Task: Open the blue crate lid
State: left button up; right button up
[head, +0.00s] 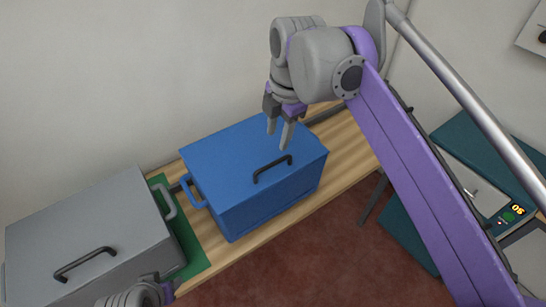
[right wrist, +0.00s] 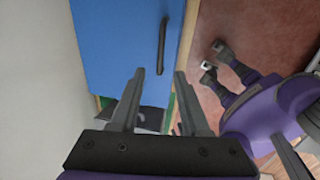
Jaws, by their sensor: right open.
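The blue crate (head: 265,205) stands on the wooden counter, its lid (head: 222,155) closed. A black bar handle (head: 273,168) lies along the lid's front part. It also shows in the right wrist view (right wrist: 164,45). My right gripper (head: 278,138) is open and empty, fingers pointing down over the lid, behind the handle in the head view. In the right wrist view its fingertips (right wrist: 160,74) are short of the handle's near end, apart from it. My left gripper (right wrist: 212,58) shows in the right wrist view with its fingers apart and nothing between them.
A grey crate (head: 95,225) with a black lid handle stands to the left on a green mat (head: 192,252). The wall is close behind the crates. A teal unit with a small display (head: 508,215) stands at the right. Reddish floor (head: 310,265) lies in front.

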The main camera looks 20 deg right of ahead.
aim_at(272, 164)
jog(key=f, duration=0.3)
jog(key=w+f, duration=0.1)
jog(key=f, duration=0.2)
jog(key=a+f, duration=0.1)
jog(key=f, duration=0.3)
jog(key=shift+w+f+b, duration=0.1)
jog(key=shift+w+b, duration=0.2)
jog(key=shift+b, duration=0.1)
grip_shut()
dwell(0.9)
